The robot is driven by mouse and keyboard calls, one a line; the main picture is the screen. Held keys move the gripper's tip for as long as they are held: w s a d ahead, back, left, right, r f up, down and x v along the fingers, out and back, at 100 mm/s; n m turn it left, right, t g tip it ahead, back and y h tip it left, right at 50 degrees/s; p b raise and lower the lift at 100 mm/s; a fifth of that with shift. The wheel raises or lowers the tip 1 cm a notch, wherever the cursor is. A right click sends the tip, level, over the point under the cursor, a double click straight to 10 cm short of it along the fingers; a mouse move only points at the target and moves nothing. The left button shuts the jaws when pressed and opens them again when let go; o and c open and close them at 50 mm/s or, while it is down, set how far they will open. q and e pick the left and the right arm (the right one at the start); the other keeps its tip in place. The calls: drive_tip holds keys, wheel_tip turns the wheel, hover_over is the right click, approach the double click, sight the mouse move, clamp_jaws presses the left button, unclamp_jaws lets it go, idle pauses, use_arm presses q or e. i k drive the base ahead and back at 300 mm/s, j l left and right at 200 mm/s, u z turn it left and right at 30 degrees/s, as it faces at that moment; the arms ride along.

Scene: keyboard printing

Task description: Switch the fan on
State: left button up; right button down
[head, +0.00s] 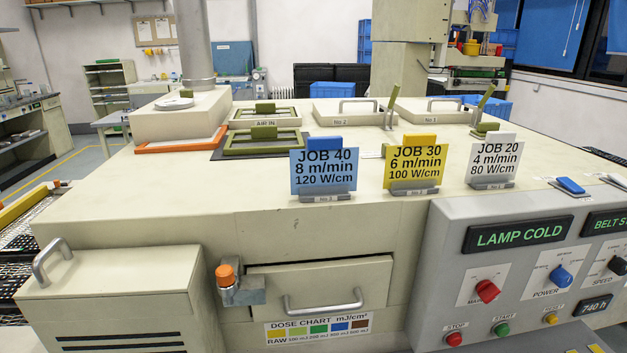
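No fan and no switch with a readable fan label shows in the head view. A grey control panel (455,250) stands at the right front of a large cream machine (150,215). On it are a red knob (487,291) in the plate whose label looks like MAIN, a blue POWER knob (561,276) and a black SPEED knob (617,264). Below are a red STOP button (454,339), a green START button (502,329) and a yellow RESET button (550,319). A blue rocker-like part (570,186) lies on the panel's top. Neither gripper is in view.
The panel display (518,235) reads LAMP COLD. Three job cards, blue (324,172), yellow (416,167) and white (494,163), stand on the machine top. An orange-capped part (226,276) sits beside a handled front drawer (320,280). Framed hatches (263,143) lie behind the cards.

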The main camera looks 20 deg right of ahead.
sight(566, 182)
drive_tip(key=k+l+z, duration=0.15)
drive_tip(key=z, duration=1.95)
